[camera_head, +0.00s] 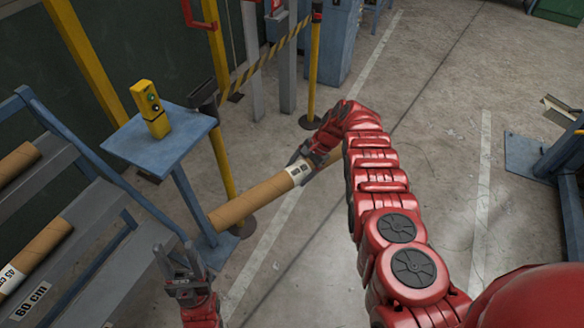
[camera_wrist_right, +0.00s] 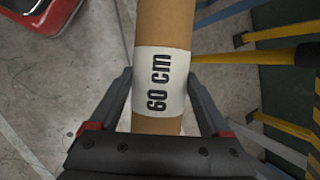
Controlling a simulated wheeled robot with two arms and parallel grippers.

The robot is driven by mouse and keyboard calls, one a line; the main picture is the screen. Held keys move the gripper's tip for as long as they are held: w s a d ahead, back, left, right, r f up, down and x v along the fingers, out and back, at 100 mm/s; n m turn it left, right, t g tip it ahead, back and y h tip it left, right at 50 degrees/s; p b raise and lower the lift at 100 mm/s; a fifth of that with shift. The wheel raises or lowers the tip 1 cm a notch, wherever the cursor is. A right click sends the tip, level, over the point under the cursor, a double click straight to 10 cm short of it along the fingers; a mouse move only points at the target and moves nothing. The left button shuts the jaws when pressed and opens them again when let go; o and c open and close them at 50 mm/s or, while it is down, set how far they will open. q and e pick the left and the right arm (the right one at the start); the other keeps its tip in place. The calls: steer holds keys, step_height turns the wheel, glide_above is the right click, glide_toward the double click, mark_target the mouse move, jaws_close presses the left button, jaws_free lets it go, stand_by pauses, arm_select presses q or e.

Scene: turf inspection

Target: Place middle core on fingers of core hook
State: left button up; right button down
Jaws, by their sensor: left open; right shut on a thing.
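The brown cardboard core (camera_head: 250,200) with a white label is held in the air by my right gripper (camera_head: 304,164). In the right wrist view the label on the core (camera_wrist_right: 165,25) reads "60 cm", and my gripper's two fingers (camera_wrist_right: 158,85) close on both sides of it. The core slants down to the left in the head view. My left gripper (camera_head: 181,258) is open and empty, fingers up, beside the rack. A red bracket (camera_head: 209,24) shows at the top on a yellow post; I cannot tell if it is the core hook.
A grey-blue rack (camera_head: 130,255) at left holds two more cores (camera_head: 40,255) and bears a "60 CM" mark. A blue stand (camera_head: 180,150) carries a yellow device (camera_head: 150,108). A striped barrier (camera_head: 265,62) runs behind. The floor at right centre is clear.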

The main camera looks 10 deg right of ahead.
steer(key=s+d+f+n+g+b, duration=0.1)
steer(key=s+d+f+n+b, duration=0.1)
steer(key=s+d+f+n, duration=0.2)
step_height(320, 180, down, 3)
steer(key=s+d, duration=0.2)
steer(key=shift+s+d+g+b, duration=0.2)
steer(key=shift+d+g+b, duration=0.1)
steer(key=shift+g, duration=0.1)
stand_by(0.7)
steer(key=shift+s+f, duration=0.1)
steer(key=shift+f, duration=0.1)
